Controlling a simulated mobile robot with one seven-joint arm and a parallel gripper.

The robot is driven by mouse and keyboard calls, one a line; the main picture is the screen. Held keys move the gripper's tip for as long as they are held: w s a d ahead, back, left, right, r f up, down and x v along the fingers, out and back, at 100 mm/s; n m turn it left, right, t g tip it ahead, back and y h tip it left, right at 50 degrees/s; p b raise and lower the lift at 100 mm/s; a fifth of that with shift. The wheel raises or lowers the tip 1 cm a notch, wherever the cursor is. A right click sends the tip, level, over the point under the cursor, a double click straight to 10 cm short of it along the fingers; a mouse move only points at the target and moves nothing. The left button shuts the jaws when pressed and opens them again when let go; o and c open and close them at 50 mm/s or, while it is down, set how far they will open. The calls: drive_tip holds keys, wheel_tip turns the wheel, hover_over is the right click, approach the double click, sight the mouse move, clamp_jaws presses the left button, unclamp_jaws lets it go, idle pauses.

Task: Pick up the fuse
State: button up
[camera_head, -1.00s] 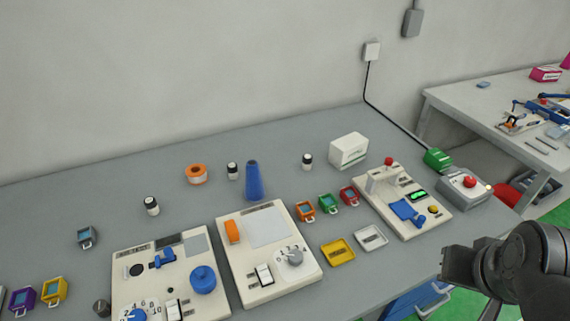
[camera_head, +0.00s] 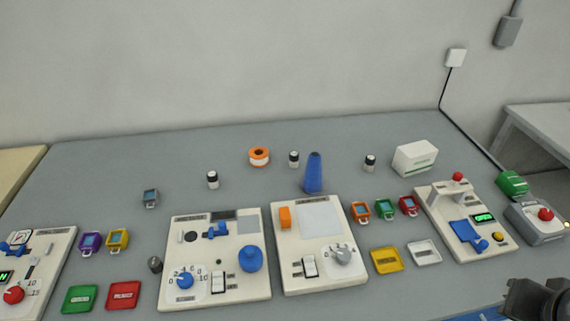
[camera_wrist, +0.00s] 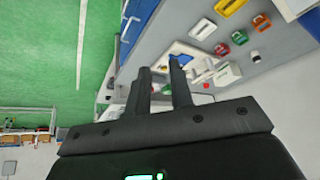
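No object is clearly marked as the fuse. Small black-and-white cylinders stand upright along the back of the grey bench: one at left (camera_head: 213,180), one at the middle (camera_head: 294,159) and one at right (camera_head: 370,163). A small dark grey cylinder (camera_head: 155,264) stands left of the panel with the blue knob. I cannot tell which of these is the fuse. My gripper (camera_head: 535,300) is at the lower right of the head view, partly cut off, away from all of them. In the wrist view its two fingers (camera_wrist: 162,72) are apart with nothing between them.
Cream panels with knobs and switches (camera_head: 190,302) line the front. Small coloured devices (camera_head: 386,209) and a yellow tray (camera_head: 387,260) lie between. The back left is clear.

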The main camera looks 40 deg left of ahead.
drive_tip(key=o, duration=0.8)
